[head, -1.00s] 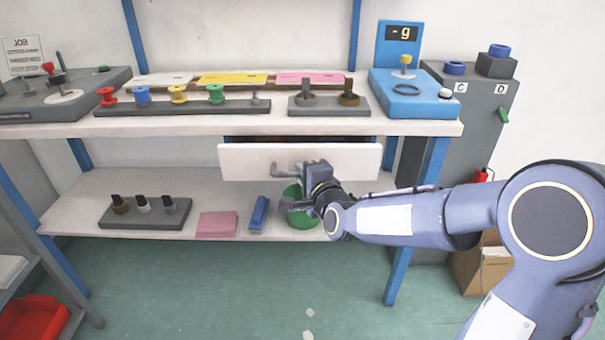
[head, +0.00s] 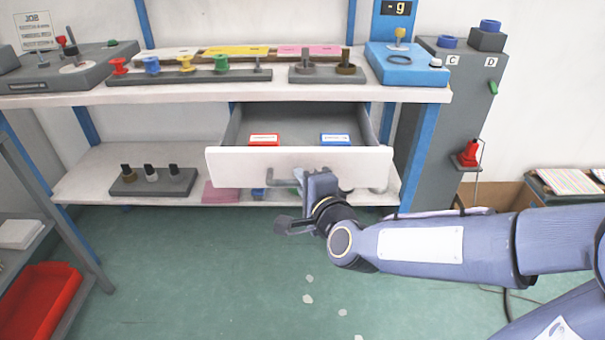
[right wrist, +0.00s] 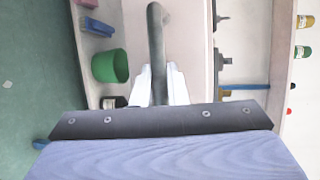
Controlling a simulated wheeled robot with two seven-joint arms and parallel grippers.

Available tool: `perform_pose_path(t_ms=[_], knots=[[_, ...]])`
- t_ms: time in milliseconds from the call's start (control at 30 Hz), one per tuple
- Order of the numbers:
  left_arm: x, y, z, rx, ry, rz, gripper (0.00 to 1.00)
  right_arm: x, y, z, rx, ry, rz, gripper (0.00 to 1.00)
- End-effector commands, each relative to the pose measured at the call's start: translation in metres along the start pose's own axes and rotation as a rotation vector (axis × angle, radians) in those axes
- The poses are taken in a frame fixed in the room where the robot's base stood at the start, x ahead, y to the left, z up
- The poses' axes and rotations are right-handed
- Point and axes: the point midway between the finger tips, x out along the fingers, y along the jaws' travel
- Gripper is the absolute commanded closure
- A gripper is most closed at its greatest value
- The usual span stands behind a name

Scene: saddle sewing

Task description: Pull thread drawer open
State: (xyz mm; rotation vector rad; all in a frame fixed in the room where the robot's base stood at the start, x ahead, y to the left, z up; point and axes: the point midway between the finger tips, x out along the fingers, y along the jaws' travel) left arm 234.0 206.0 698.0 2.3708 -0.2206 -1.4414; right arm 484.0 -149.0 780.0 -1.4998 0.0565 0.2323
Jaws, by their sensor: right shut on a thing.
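The thread drawer (head: 235,168) under the workbench top stands well out, its white front facing me and its grey inside showing. A red-and-white box (head: 264,140) and a blue-and-white box (head: 335,140) lie in it near the front. My right gripper (head: 304,180) is at the drawer's front, shut on the grey bar handle (head: 283,183). In the right wrist view the handle (right wrist: 156,50) runs between the pale fingers (right wrist: 158,85). My left gripper is not in view.
The bench top (head: 290,96) holds a rack of colored spools (head: 190,76) and a blue scale (head: 405,65). Green floor (head: 200,270) in front is clear.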

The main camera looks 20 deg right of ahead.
Motion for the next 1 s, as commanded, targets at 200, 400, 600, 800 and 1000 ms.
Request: perform_pose_path(t_ms=[200, 400, 600, 800, 1000], knots=[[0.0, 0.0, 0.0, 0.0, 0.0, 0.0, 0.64, -0.001, 0.001, 0.0, 0.0, 0.002, 0.0, 1.0], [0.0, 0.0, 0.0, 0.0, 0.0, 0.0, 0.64, -0.001, 0.001, 0.0, 0.001, 0.002, 0.0, 0.78], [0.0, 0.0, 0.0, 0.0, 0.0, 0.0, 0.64, -0.001, 0.0, 0.0, 0.001, 0.001, 0.0, 0.78], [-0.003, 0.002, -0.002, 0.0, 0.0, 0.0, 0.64, -0.012, -0.002, 0.0, 0.001, 0.0, -0.001, 0.78], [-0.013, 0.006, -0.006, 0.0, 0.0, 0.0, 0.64, -0.047, -0.003, 0.0, 0.002, 0.0, -0.001, 0.78]])
